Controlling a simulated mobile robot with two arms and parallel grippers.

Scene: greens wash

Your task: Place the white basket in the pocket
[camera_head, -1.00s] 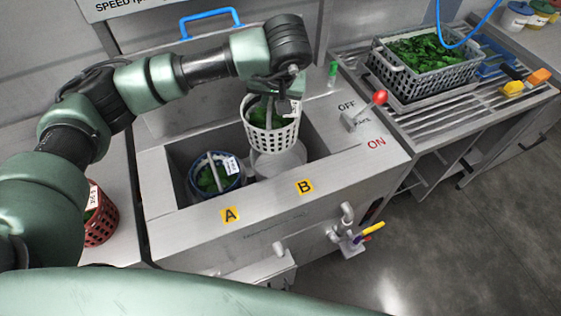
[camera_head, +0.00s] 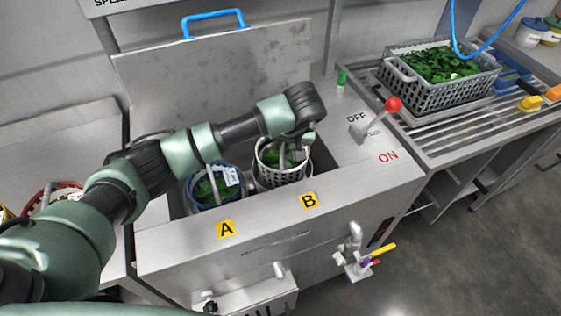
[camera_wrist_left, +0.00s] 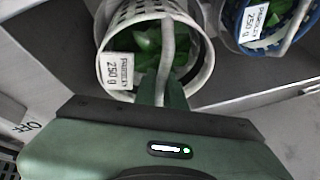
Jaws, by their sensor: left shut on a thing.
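The white basket (camera_head: 279,174) with green leaves sits low in the right-hand pocket, behind the label B (camera_head: 309,200). My left gripper (camera_head: 300,146) is over it and shut on its handle. In the left wrist view the basket (camera_wrist_left: 196,78) shows its slotted wall, a 250 g tag and the handle between my fingers (camera_wrist_left: 162,92). A white ring surrounds the basket there; whether the basket rests on the bottom is hidden. My right gripper is not in view.
A blue basket (camera_head: 203,203) of greens stands in the pocket behind label A (camera_head: 226,229). A red-knobbed lever (camera_head: 393,104) is right of the pockets. A grey crate (camera_head: 444,96) of greens stands on the slatted rack. The raised lid (camera_head: 222,80) is behind.

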